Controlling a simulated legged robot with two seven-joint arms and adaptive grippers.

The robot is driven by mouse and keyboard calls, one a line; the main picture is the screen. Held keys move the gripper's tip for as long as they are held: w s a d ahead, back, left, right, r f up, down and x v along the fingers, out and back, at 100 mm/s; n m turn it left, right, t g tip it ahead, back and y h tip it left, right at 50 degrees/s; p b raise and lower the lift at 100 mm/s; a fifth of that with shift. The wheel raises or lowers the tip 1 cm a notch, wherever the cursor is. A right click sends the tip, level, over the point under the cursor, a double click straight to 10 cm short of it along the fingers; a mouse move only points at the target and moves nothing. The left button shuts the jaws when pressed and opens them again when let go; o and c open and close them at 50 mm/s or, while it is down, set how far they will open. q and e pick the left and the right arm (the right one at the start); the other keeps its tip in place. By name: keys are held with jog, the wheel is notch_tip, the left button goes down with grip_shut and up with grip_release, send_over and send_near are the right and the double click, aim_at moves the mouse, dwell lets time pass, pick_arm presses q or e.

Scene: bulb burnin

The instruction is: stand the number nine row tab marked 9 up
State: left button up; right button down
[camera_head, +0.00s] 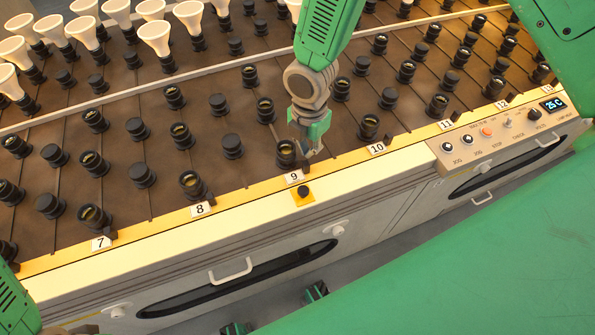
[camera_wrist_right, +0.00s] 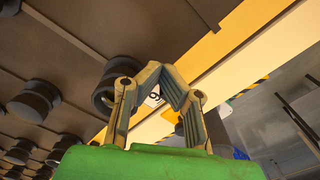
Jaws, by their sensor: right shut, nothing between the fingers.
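The white row tab marked 9 (camera_head: 295,177) is on the yellow front ledge, between the tabs marked 8 and 10. It appears to lie flat. In the wrist view, part of a white marked tab (camera_wrist_right: 154,100) shows between my right fingers. My right gripper (camera_head: 314,154) is just behind the tab in the head view, beside a black socket (camera_head: 286,154). Its fingers (camera_wrist_right: 168,72) come together at the tips with nothing held. Whether they touch the tab I cannot tell.
White tabs 8 (camera_head: 200,209) and 10 (camera_head: 376,149) flank it on the ledge. A black knob on a yellow plate (camera_head: 303,193) is just in front. Rows of sockets fill the brown board behind. A control panel (camera_head: 495,133) is at the right.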

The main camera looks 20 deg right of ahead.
jog(key=shift+a, duration=0.25)
jog(key=shift+d+f, duration=0.15)
jog(key=shift+f, duration=0.25)
jog(key=shift+r, duration=0.2)
jog(key=shift+r+p, duration=0.4)
jog(key=shift+p, duration=0.05)
jog(key=shift+s, duration=0.45)
dwell(0.9)
jog(key=shift+s+r+p, duration=0.15)
jog(key=shift+r+p, duration=0.1)
jog(key=shift+p, duration=0.45)
dwell(0.5)
jog(key=shift+s+r+p, duration=0.4)
jog(key=shift+s+p, duration=0.05)
jog(key=shift+p, duration=0.35)
dwell(0.7)
jog(key=shift+s+r+p, duration=0.2)
jog(key=shift+s+p, duration=0.25)
jog(key=shift+s+r+p, duration=0.2)
jog(key=shift+s+p, duration=0.25)
dwell(1.8)
